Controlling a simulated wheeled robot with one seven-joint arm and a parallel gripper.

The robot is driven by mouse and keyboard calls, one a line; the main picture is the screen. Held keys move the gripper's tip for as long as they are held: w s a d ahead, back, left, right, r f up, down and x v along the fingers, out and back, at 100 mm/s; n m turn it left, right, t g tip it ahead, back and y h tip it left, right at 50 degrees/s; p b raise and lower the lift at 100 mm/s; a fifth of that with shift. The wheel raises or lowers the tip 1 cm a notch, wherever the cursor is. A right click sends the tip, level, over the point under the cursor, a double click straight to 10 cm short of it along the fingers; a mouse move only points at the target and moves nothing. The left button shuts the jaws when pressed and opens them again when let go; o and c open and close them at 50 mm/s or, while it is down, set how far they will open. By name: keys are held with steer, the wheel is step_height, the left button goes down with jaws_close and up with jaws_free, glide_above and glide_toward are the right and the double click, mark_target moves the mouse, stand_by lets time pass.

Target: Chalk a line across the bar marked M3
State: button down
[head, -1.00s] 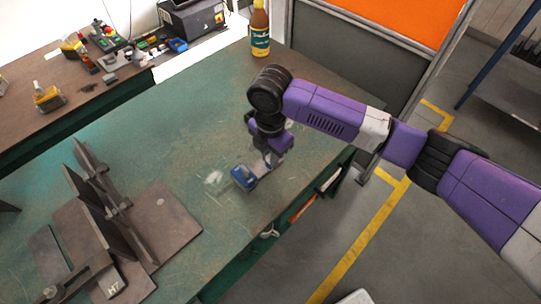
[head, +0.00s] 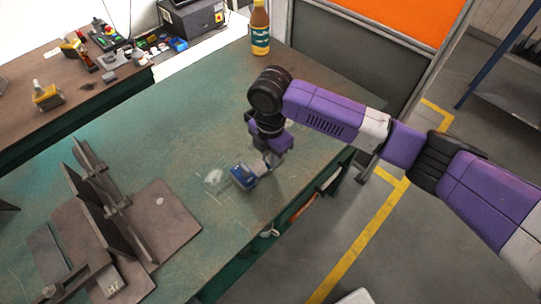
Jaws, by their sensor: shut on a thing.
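My gripper (head: 252,172) is low over the right part of the green bench (head: 180,120). It is shut on a small blue object (head: 243,178) with a pale end; I cannot tell whether this is the chalk. A whitish patch (head: 214,177) lies on the bench just left of it. No bar with a readable M3 mark shows. A brown metal weldment (head: 165,225) with upright plates (head: 90,200) stands at the lower left. A tag on it (head: 114,286) seems to read H7.
A bottle (head: 260,28) stands at the bench's far edge. The bench middle is clear.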

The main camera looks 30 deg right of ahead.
mark_target(260, 158)
steer(key=shift+w+a, duration=0.15)
steer(key=shift+w, duration=0.35)
steer(key=shift+w, duration=0.3)
steer(key=shift+w+a, duration=0.2)
steer(key=shift+w, duration=0.25)
steer(key=shift+w, duration=0.3)
steer(key=shift+w+a, duration=0.2)
steer(key=shift+w, duration=0.35)
steer(key=shift+w, duration=0.25)
steer(key=shift+r, duration=0.1)
step_height(260, 158, up, 7)
steer(key=p, duration=0.6)
stand_by(0.4)
